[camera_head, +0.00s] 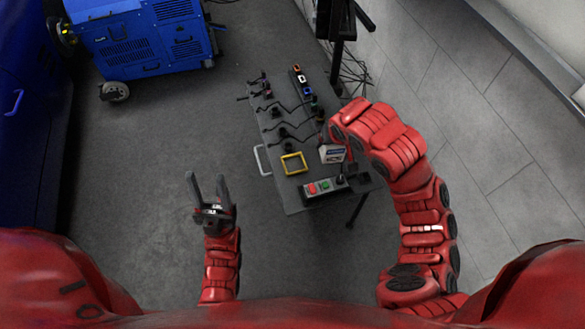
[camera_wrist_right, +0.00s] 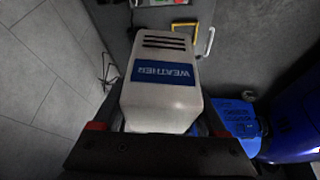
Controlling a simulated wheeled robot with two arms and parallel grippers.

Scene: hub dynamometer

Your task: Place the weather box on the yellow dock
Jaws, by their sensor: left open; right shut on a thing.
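The weather box (camera_wrist_right: 163,105) is white with dark vent slots and a blue WEATHER label. In the right wrist view it sits between the fingers of my right gripper (camera_wrist_right: 158,122), which is shut on it. In the head view the box (camera_head: 333,154) shows just right of the yellow dock, and my right arm mostly hides the gripper. The yellow dock (camera_head: 294,163) is an empty square frame on the grey table. Part of it shows beyond the box in the right wrist view (camera_wrist_right: 187,22). My left gripper (camera_head: 209,190) is open and empty, left of the table.
The grey table (camera_head: 290,192) carries a button panel (camera_head: 325,186) with red and green buttons at its near edge. Several dark cabled parts (camera_head: 283,132) stand behind the dock. A blue wheeled machine (camera_head: 140,38) is at the back left. The floor left of the table is clear.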

